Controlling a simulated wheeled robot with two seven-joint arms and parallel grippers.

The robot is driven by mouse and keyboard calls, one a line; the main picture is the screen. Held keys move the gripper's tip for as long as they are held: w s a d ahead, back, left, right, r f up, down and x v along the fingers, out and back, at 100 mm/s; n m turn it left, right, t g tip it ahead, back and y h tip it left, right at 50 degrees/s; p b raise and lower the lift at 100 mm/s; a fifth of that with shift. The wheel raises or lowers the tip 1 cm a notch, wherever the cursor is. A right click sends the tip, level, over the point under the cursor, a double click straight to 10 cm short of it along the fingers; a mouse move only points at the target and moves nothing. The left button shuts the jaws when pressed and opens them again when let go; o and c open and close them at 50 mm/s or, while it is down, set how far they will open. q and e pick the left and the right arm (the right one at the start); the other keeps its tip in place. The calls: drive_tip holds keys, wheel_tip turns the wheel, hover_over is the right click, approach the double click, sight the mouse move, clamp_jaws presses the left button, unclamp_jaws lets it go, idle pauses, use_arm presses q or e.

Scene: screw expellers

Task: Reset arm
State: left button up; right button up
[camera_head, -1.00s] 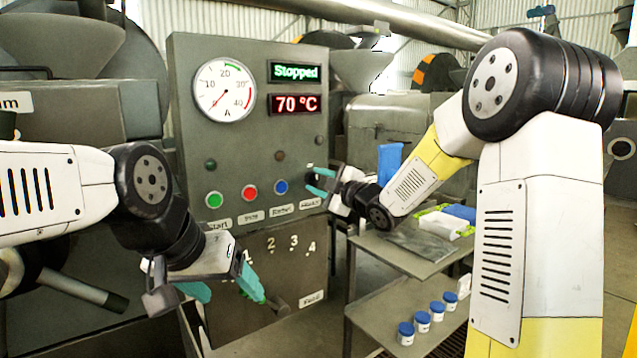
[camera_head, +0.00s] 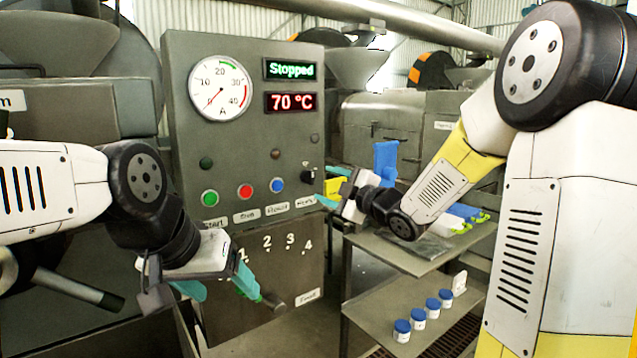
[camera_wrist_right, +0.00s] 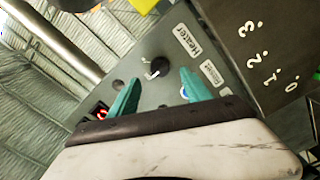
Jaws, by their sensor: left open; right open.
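My right gripper (camera_head: 329,186) is open and empty, just right of the control panel (camera_head: 240,133). In the right wrist view its two teal fingers (camera_wrist_right: 160,92) are spread apart, with the black Heater knob (camera_wrist_right: 160,68) showing between and beyond them. The same knob (camera_head: 309,175) sits at the panel's right side in the head view, apart from the fingers. My left gripper (camera_head: 226,284) is open and empty, low in front of the panel's numbered lower part. The panel's displays read "Stopped" and "70 °C".
Green (camera_head: 209,198), red (camera_head: 245,191) and blue (camera_head: 277,185) buttons line the panel. A metal cart (camera_head: 385,310) at the right carries several blue-lidded jars (camera_head: 418,319) on its lower shelf. A lever (camera_head: 271,301) sticks out near my left gripper.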

drive_tip(key=shift+v, duration=0.8)
drive_tip(key=s+d+f+m+g+h, duration=0.1)
drive_tip(key=s+d+m+g+h, duration=0.1)
drive_tip(key=s+d+m+h, duration=0.85)
drive_tip(key=s+f+m+g+y, duration=0.1)
drive_tip(key=s+f+m+g, duration=0.2)
drive_tip(key=s, duration=0.6)
drive_tip(key=s+f+m+g+y, duration=0.1)
drive_tip(key=s+f+m+g, duration=0.2)
drive_tip(key=s, duration=0.7)
drive_tip(key=shift+s+a+m, duration=0.15)
drive_tip(key=shift+a+m, duration=0.25)
drive_tip(key=shift+m, duration=0.75)
